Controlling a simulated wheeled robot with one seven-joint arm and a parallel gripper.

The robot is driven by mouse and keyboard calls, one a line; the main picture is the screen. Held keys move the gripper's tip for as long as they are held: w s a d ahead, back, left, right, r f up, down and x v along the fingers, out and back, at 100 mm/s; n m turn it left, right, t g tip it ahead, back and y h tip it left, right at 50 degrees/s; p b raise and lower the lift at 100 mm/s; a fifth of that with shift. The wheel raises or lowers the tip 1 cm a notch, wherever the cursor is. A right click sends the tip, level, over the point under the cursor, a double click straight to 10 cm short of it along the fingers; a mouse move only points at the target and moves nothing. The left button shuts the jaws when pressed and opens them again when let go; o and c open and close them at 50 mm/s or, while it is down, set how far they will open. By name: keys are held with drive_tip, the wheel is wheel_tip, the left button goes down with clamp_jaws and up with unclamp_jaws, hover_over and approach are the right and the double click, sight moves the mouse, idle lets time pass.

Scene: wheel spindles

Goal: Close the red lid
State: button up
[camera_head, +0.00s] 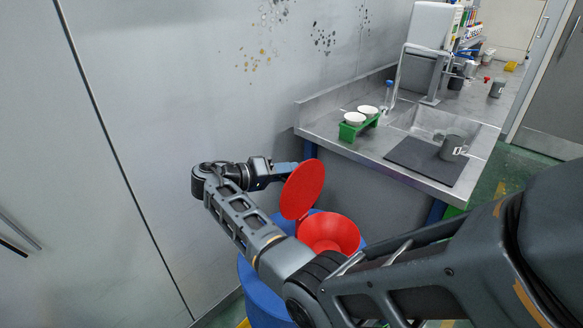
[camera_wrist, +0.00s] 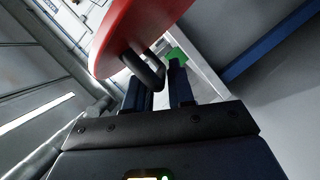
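The red lid (camera_head: 303,188) stands raised, tilted up from the red funnel (camera_head: 328,232) on top of a blue drum (camera_head: 258,290). My gripper (camera_head: 288,168) is at the back left side of the lid, its tips partly hidden behind it. In the wrist view the lid (camera_wrist: 135,28) fills the upper middle, with a dark handle (camera_wrist: 145,68) on its underside or back face. My gripper (camera_wrist: 160,80) shows two fingers apart, with the handle near the left finger. I cannot tell whether they touch.
A metal counter (camera_head: 330,127) with a sink lies right and behind, holding a green rack (camera_head: 358,124) with white cups, a dark mat (camera_head: 418,163) and a mug (camera_head: 452,147). A grey wall (camera_head: 160,90) stands close behind and left of my arm.

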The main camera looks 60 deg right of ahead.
drive_tip(key=shift+s+d+f, duration=0.2)
drive_tip(key=shift+s+d, duration=0.2)
drive_tip(key=shift+d, duration=0.15)
clamp_jaws()
